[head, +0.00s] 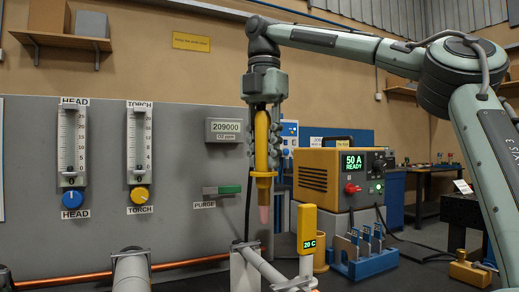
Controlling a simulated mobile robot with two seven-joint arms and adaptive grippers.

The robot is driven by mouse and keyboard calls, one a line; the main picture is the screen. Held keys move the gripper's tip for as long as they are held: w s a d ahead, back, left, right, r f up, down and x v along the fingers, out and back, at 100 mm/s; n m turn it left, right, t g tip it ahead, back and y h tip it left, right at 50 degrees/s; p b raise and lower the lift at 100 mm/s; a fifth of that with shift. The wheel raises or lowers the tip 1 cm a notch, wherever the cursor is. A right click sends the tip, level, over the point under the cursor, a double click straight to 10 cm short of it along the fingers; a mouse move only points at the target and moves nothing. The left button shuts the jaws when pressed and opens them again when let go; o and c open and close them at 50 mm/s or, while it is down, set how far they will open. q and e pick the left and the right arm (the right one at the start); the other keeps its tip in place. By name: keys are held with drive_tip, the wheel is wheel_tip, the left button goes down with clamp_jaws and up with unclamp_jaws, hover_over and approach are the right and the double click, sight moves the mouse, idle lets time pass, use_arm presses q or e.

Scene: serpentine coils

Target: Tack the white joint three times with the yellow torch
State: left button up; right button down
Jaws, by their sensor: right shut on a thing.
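My right gripper (263,142) comes down from above and is shut on the yellow torch (264,180). The torch hangs about upright, and its pinkish nozzle points down. The nozzle tip is above the pale pipework at the bottom of the head view. A whitish upright piece (243,272) stands there, slightly left of the nozzle and apart from it. I cannot tell for sure whether this is the white joint, as the lower part is cut off by the frame. My left gripper is not in view.
A yellow gauge reading 20 C (307,228) stands close right of the nozzle. A yellow power unit (316,180) reads 50 A READY. A blue rack (364,262) stands before it. A grey panel (180,235) with two flowmeters is behind; a copper pipe (70,281) runs low along it.

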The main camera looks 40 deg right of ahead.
sight(264, 186)
drive_tip(key=shift+s+f, duration=0.15)
drive_tip(key=shift+f, duration=0.35)
wheel_tip(264, 186, down, 4)
drive_tip(key=shift+r, duration=0.2)
drive_tip(key=shift+f, duration=0.8)
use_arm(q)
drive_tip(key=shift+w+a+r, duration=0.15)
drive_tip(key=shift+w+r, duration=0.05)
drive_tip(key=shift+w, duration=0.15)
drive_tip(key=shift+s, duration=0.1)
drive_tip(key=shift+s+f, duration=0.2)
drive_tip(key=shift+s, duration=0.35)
use_arm(e)
drive_tip(key=shift+f, duration=0.2)
